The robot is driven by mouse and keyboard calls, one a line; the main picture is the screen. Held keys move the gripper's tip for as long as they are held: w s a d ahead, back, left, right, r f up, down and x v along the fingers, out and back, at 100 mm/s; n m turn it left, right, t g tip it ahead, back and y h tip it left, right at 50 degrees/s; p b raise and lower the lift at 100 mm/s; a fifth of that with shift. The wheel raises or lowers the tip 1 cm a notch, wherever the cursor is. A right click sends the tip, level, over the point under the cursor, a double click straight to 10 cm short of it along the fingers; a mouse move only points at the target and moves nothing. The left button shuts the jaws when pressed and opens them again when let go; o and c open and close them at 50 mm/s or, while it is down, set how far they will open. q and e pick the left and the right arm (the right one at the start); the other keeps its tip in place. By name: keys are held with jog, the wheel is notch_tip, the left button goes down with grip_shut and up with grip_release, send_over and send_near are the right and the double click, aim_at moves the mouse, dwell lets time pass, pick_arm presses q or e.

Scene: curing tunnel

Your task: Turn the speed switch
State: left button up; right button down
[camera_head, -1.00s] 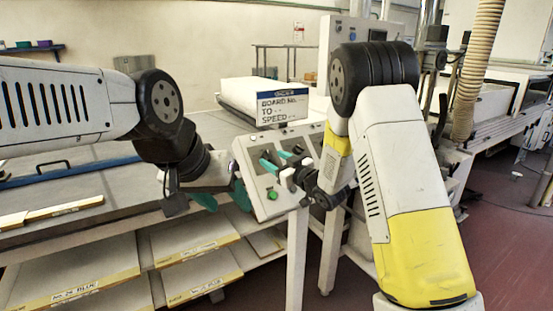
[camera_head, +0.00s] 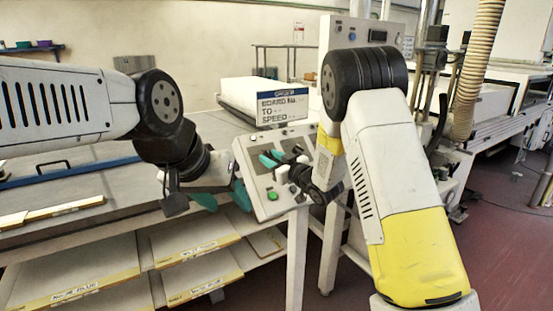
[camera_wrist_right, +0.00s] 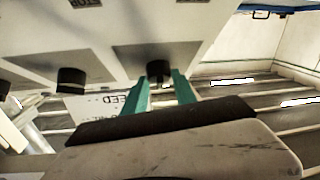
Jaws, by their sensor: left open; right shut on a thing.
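A pale control box (camera_head: 254,186) with a sloped face stands at the table's corner. A green button (camera_head: 272,195) is on its lower part. In the right wrist view the panel (camera_wrist_right: 215,25) carries several dark knobs, with one knob (camera_wrist_right: 158,69) between the teal fingers of my right gripper (camera_wrist_right: 160,80). That gripper (camera_head: 277,158) is shut on this knob; I cannot read which switch it is. My left gripper (camera_head: 224,196) is open and empty, just left of the box. The right gripper and wrist hide part of the panel in the head view.
Boards (camera_head: 200,270) lie on shelves below. A ribbed hose (camera_head: 475,70) hangs at right.

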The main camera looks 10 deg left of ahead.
jog(key=shift+d+n+y, duration=0.15)
jog(key=shift+n+y, duration=0.15)
jog(key=shift+n, duration=0.1)
jog(key=n+g, duration=0.1)
jog(key=n+g+y, duration=0.1)
jog(key=shift+w+d+r+n, duration=0.1)
jog(key=shift+w+n, duration=0.1)
jog(key=shift+n, duration=0.1)
jog(key=n+g, duration=0.2)
jog(key=n+g+y, duration=0.1)
jog(key=n, duration=0.2)
jog(key=shift+w+d+g, duration=0.1)
jog(key=shift+w+g, duration=0.1)
jog(key=shift+g, duration=0.2)
jog(key=n+g, duration=0.2)
jog(key=n, duration=0.1)
jog(key=n+g, duration=0.3)
jog(key=shift+w+r, duration=0.2)
jog(key=shift+n+h, duration=0.3)
jog(key=shift+n, duration=0.1)
jog(key=c, duration=1)
grip_release()
jog(key=v, duration=0.7)
jog(key=shift+d, duration=0.4)
jog(key=shift+r, duration=0.1)
